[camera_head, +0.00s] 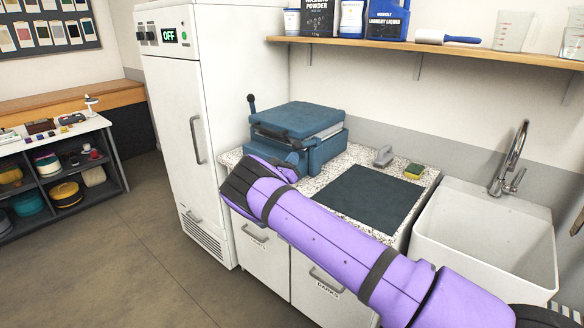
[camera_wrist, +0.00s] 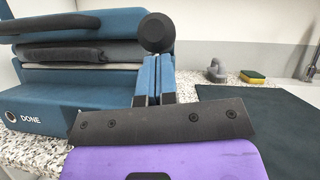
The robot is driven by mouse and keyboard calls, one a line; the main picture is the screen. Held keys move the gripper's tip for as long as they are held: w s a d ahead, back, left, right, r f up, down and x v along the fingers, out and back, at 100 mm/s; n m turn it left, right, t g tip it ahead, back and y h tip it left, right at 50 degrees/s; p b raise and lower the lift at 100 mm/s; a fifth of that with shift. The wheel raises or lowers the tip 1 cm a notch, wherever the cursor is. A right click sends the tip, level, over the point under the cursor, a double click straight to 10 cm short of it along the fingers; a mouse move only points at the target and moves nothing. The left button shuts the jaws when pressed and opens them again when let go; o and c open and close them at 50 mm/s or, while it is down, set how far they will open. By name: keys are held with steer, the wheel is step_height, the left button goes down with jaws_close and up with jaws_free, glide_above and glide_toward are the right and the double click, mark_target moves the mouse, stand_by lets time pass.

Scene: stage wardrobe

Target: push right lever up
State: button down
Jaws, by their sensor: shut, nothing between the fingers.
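The blue press (camera_head: 308,116) stands on the speckled counter, with a grey folded stack between its upper and lower parts. At its left side a lever with a black knob (camera_head: 251,104) stands upright. In the wrist view the right lever's round black knob (camera_wrist: 155,33) faces the camera at the press's right side; its shaft is hidden behind the knob. My gripper (camera_wrist: 159,62) is shut and empty, with its fingertips just below the knob in the picture. I cannot tell whether they touch it. In the head view my purple arm hides the fingers and the right lever.
A dark mat (camera_head: 368,197) lies on the counter right of the press. A grey object (camera_head: 383,157) and a yellow-green sponge (camera_head: 413,171) lie behind it. A white sink (camera_head: 470,240) is at right, a tall white cabinet (camera_head: 175,100) at left, and a shelf (camera_head: 430,45) above.

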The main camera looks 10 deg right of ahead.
mark_target(296, 145)
steer(key=shift+r, duration=0.2)
stand_by(0.3)
steer(key=r+g+y, duration=0.1)
steer(key=r, duration=0.1)
steer(key=d+r+g+y, duration=0.1)
steer(key=r+g+y, duration=0.1)
steer(key=r, duration=0.1)
steer(key=w+r+m+g+y, duration=0.1)
steer(key=r, duration=0.2)
steer(key=shift+d+r, duration=0.2)
steer(key=shift+r, duration=0.05)
steer(key=w+d+r+g+y, duration=0.1)
steer(key=d+r+g+y, duration=0.1)
steer(key=r+y, duration=0.1)
steer(key=w+d+r+g+y, duration=0.1)
steer(key=r, duration=0.1)
steer(key=shift+w+d+r+g, duration=0.1)
steer(key=shift+w+d+g, duration=0.2)
steer(key=shift+d+g, duration=0.1)
steer(key=shift+w+d+r+y, duration=0.15)
steer(key=shift+w+d+r, duration=0.35)
steer(key=shift+d, duration=0.15)
steer(key=shift+w+d+r+y, duration=0.15)
steer(key=shift+w+d+r, duration=0.25)
steer(key=shift+w+d, duration=0.15)
steer(key=shift+d, duration=0.1)
